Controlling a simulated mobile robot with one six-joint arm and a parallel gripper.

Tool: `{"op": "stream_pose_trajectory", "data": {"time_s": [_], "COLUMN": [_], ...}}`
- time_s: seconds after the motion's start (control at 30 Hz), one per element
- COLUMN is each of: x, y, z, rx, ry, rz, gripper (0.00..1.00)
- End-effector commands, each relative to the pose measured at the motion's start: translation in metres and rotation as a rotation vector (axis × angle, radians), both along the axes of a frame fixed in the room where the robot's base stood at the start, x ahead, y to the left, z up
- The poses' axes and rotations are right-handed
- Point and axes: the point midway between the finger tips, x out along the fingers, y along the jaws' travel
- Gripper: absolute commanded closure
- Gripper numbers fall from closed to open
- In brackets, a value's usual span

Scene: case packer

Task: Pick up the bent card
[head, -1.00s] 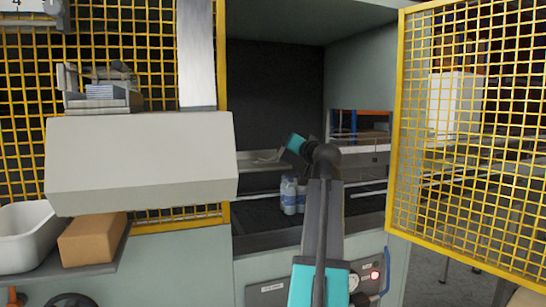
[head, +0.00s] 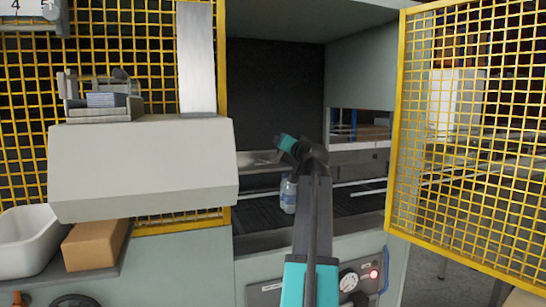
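A pale, thin, uneven piece (head: 258,157) lies on the ledge inside the open machine, left of my arm's end. It may be the bent card, but it is too small to be sure. My arm reaches up into the opening, and its dark and teal end (head: 287,143) is above and right of that piece. My gripper's fingers cannot be made out there, nor whether they hold anything or touch the piece.
A clear bottle (head: 288,195) stands on the dark conveyor below the ledge, partly behind my arm. A yellow mesh door (head: 470,130) stands open at right. A large grey housing (head: 140,165) bounds the opening at left. A cardboard box (head: 95,245) and white bin (head: 25,240) sit lower left.

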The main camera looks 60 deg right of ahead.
Motion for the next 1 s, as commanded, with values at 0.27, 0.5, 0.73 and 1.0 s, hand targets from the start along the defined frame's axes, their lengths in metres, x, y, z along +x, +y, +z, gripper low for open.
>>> {"op": "stream_pose_trajectory", "data": {"time_s": [0.27,0.5,0.73,1.0], "x": [0.0009,0.0009,0.0008,0.0008], "y": [-0.0006,-0.0005,-0.0004,-0.0004], "z": [-0.0005,-0.0004,-0.0003,-0.0003], "rx": [0.0,0.0,0.0,0.0], "ry": [0.0,0.0,0.0,0.0], "rz": [0.0,0.0,0.0,0.0], "gripper": [0.75,0.75,1.0,1.0]}}
